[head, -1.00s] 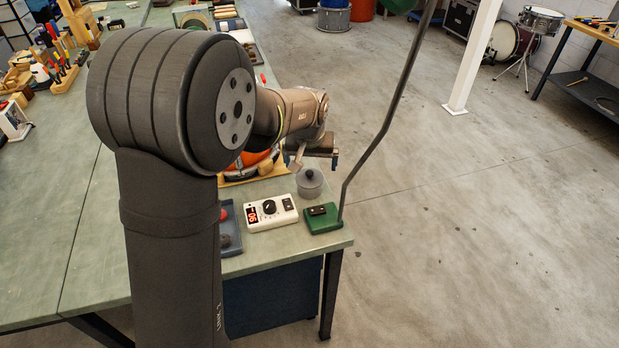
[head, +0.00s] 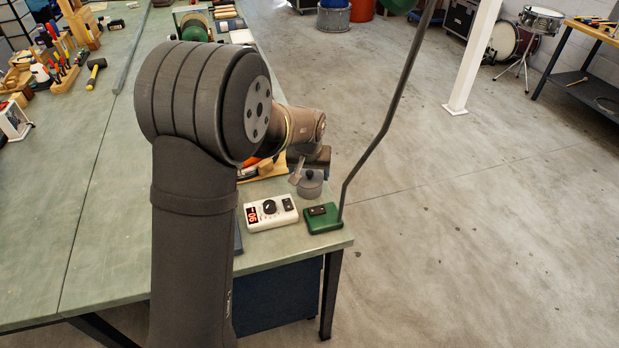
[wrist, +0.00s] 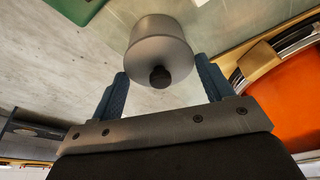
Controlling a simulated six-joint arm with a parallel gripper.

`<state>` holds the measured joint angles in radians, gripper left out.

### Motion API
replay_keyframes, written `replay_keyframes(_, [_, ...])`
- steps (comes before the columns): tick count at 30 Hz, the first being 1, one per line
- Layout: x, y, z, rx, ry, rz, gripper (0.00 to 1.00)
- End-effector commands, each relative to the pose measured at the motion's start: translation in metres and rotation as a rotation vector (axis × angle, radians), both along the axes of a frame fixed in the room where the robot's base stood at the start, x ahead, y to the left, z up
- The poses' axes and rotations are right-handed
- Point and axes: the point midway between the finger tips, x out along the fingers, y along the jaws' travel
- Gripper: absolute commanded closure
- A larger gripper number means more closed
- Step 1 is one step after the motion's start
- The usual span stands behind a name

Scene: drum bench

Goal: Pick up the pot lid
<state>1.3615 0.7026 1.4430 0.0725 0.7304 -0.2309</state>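The small grey pot (head: 310,190) stands near the bench's right edge, behind the green box. Its grey lid (wrist: 168,60) is on it, with a dark round knob (wrist: 160,77) facing the wrist camera. My gripper (wrist: 162,82) is open, with one blue finger on each side of the knob in the wrist view and nothing held. In the head view my gripper (head: 297,175) is just above and beside the pot, hiding part of it. I cannot tell the exact gap between the fingertips and the lid.
A white control box (head: 271,213) with a red display and the green box (head: 322,218) with a dark bent pole stand in front of the pot. An orange object (wrist: 292,95) lies close beside it. The bench edge is just right of the pot.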

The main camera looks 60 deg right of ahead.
Motion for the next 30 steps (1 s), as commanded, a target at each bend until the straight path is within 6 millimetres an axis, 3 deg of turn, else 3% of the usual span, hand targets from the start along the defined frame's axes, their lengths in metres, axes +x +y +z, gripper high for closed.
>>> replay_keyframes(2, [0.000, 0.000, 0.000, 0.000, 0.000, 0.000, 0.49])
replay_keyframes(14, [0.000, 0.000, 0.006, -0.001, 0.000, 0.000, 0.49])
replay_keyframes(25, [0.000, -0.001, 0.075, -0.005, -0.001, 0.000, 0.49])
replay_keyframes(30, [-0.005, -0.007, 0.092, 0.000, 0.001, -0.001, 0.49])
